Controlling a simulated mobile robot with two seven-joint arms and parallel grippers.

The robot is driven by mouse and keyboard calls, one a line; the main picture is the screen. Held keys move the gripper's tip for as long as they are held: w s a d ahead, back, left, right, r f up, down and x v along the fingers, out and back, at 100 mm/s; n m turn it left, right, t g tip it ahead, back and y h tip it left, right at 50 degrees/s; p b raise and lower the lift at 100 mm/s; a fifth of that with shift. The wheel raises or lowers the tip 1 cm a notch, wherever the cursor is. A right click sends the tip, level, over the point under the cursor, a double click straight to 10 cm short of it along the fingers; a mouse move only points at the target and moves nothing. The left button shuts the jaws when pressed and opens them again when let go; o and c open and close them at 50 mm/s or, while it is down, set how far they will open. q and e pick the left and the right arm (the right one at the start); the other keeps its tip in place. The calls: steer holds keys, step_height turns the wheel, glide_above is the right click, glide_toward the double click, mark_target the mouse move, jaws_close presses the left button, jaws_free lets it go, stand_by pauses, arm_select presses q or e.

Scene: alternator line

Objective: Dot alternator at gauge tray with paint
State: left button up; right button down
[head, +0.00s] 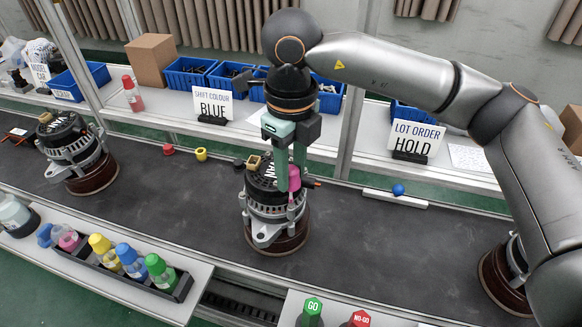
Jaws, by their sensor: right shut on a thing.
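An alternator (265,207) stands on a brown round base on the dark conveyor in the middle of the head view. My right gripper (291,165) points down at its right side, with its teal fingers shut on a magenta thing (294,181). The thing is mostly between the fingers, and I cannot tell whether it touches the alternator. A dark rack (88,260) at the lower left holds paint bottles, among them yellow (104,251), blue (131,261) and green (160,271). A pink bottle (67,238) is at its left end. My left gripper is out of view.
Another alternator (70,145) stands at the left, and one at the right is partly hidden by my arm. Signs read "SHIFT COLOUR BLUE" (212,103) and "LOT ORDER HOLD" (414,139). Small red (168,149) and yellow (201,154) pieces lie behind. GO (311,312) and NO-GO (358,319) markers stand in front.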

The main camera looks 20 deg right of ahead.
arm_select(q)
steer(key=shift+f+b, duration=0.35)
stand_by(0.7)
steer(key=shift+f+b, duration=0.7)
arm_select(e)
steer(key=shift+f, duration=0.55)
stand_by(1.5)
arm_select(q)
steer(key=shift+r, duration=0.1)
arm_select(e)
steer(key=shift+r, duration=0.1)
steer(key=shift+r+p, duration=1.6)
steer(key=shift+r, duration=0.9)
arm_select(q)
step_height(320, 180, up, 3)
